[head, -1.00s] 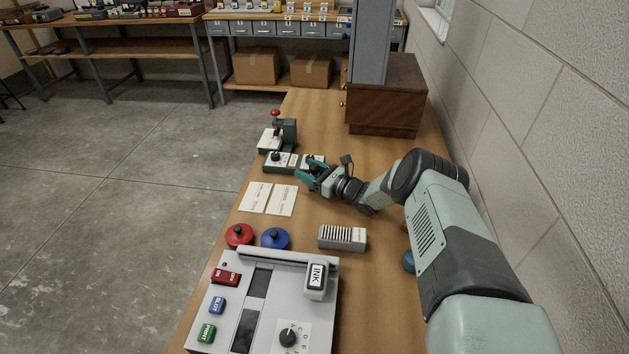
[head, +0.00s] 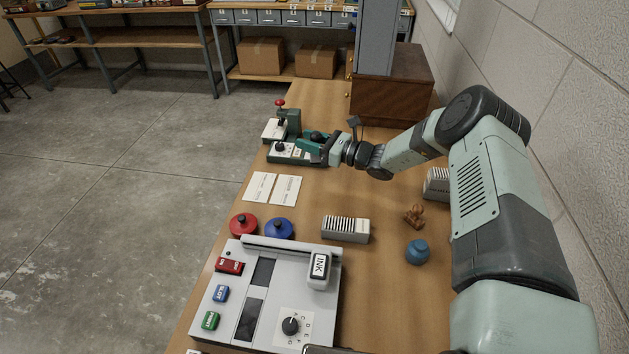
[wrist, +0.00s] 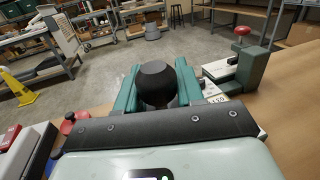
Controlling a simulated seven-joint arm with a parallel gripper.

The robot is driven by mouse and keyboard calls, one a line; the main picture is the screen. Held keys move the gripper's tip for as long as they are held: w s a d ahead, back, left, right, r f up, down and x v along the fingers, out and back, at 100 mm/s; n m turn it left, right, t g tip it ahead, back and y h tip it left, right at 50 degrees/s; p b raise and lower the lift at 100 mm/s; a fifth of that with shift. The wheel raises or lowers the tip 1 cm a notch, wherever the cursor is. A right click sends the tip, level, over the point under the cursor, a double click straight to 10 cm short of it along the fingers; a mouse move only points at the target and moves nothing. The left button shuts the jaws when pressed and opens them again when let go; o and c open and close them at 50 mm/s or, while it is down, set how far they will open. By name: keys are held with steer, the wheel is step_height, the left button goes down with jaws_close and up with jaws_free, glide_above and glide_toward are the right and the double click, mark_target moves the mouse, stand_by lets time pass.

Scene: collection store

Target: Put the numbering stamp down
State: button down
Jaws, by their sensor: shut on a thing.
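My gripper (wrist: 157,92) is shut on the numbering stamp (wrist: 158,80), whose round black knob shows between the teal fingers in the wrist view.
A red-knobbed press (head: 293,122) stands just behind. Two white cards (head: 286,190), red (head: 243,224) and blue (head: 279,229) round pads, a slotted block (head: 345,229) and a grey ink machine (head: 232,290) lie nearer. A brown stamp (head: 414,216) and blue jar (head: 417,252) sit at right.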

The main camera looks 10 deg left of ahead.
steer(key=shift+s+d+f+n+g+y, duration=0.1)
steer(key=shift+s+f+n+g, duration=0.5)
steer(key=shift+f, duration=1.05)
steer(key=shift+s+f+n+g+y, duration=0.1)
steer(key=shift+s+f+n+g, duration=0.15)
steer(key=shift+s+f+g, duration=0.95)
steer(key=shift+s+d+f+n+g+y, duration=0.1)
steer(key=shift+s+f+n, duration=0.3)
steer(key=shift+f, duration=1.7)
steer(key=shift+w+f, duration=0.1)
steer(key=shift+f, duration=0.05)
steer(key=c, duration=0.7)
jaws_free()
